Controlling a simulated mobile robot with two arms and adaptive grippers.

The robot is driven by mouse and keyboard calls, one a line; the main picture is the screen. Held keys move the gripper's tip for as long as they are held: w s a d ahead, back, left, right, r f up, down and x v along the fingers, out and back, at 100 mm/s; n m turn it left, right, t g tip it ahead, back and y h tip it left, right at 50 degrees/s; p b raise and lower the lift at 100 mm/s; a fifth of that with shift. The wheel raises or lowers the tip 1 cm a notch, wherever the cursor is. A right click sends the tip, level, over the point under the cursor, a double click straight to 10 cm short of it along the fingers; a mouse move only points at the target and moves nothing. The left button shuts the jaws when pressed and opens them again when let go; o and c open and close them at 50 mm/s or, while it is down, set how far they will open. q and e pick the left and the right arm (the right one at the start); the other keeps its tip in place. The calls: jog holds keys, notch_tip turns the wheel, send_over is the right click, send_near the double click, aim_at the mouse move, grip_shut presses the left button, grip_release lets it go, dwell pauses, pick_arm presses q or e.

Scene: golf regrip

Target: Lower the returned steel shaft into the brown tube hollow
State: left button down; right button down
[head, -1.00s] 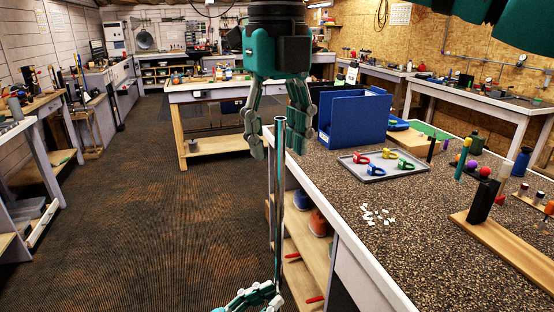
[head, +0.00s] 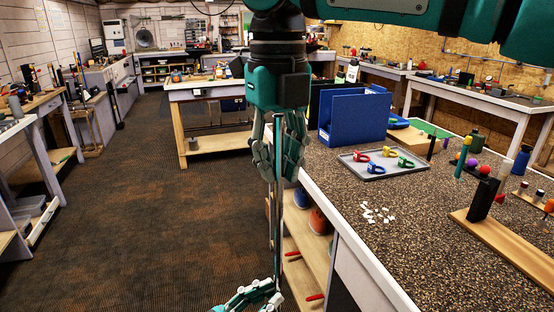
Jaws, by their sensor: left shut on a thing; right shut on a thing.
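The steel shaft (head: 277,225) is a thin, shiny grey rod. It stands about upright in the head view, beside the left edge of the near workbench. My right gripper (head: 277,172) points down from above and is shut on the shaft's upper part. My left gripper (head: 264,294) is at the bottom edge of the view, shut on the shaft's lower part. The shaft's lower end is hidden or out of view. I cannot make out a brown tube with a hollow.
The speckled workbench (head: 400,240) is close on the right. On it are a blue bin (head: 352,118), a grey tray (head: 375,171) with several coloured rings, white bits (head: 376,214) and a wooden base (head: 510,250). The floor (head: 130,220) on the left is clear.

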pick_arm(q)
jog(key=c, duration=1.2)
grip_release()
jog(key=shift+c, duration=0.2)
